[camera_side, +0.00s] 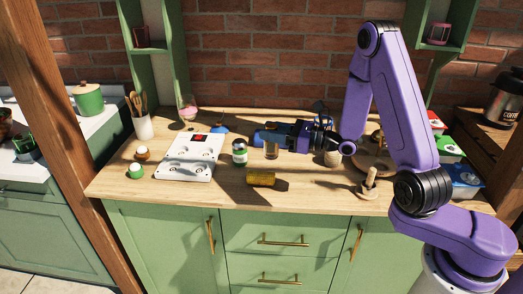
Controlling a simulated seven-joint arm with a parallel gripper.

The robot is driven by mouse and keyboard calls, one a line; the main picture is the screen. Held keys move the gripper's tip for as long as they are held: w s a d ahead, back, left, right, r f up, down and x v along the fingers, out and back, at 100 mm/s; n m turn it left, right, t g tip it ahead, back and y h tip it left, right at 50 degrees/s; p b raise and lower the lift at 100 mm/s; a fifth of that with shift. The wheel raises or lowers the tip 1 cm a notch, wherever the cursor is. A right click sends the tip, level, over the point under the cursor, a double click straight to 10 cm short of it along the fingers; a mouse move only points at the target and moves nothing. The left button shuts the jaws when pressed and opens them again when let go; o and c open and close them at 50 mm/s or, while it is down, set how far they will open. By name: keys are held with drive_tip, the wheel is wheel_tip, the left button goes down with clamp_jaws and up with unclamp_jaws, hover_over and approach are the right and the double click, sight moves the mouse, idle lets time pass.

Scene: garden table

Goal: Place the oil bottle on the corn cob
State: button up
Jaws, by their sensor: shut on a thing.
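My gripper (264,138) is over the middle of the wooden table, pointing left. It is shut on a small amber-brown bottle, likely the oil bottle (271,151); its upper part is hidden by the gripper. The bottle looks upright. I cannot tell whether its base touches the table. A yellow cylinder lying on its side, likely the corn cob (260,179), is in front of the bottle, nearer the table's front edge. The bottle is apart from it, slightly behind and to the right.
A white stove-like panel (188,158) lies further left. A wooden piece with an upright peg (370,184) is at the right. The tabletop in front of the panel is clear.

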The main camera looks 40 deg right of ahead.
drive_tip(key=shift+w+a+f, duration=0.1)
drive_tip(key=shift+w+f, duration=0.6)
drive_tip(key=shift+f, duration=0.65)
drive_tip(key=shift+w+f, duration=0.65)
drive_tip(key=shift+f, duration=0.75)
drive_tip(key=shift+w+a+f, duration=0.1)
drive_tip(key=shift+w+f, duration=0.6)
drive_tip(key=shift+f, duration=0.65)
drive_tip(key=shift+f, duration=0.1)
drive_tip(key=o, duration=1.1)
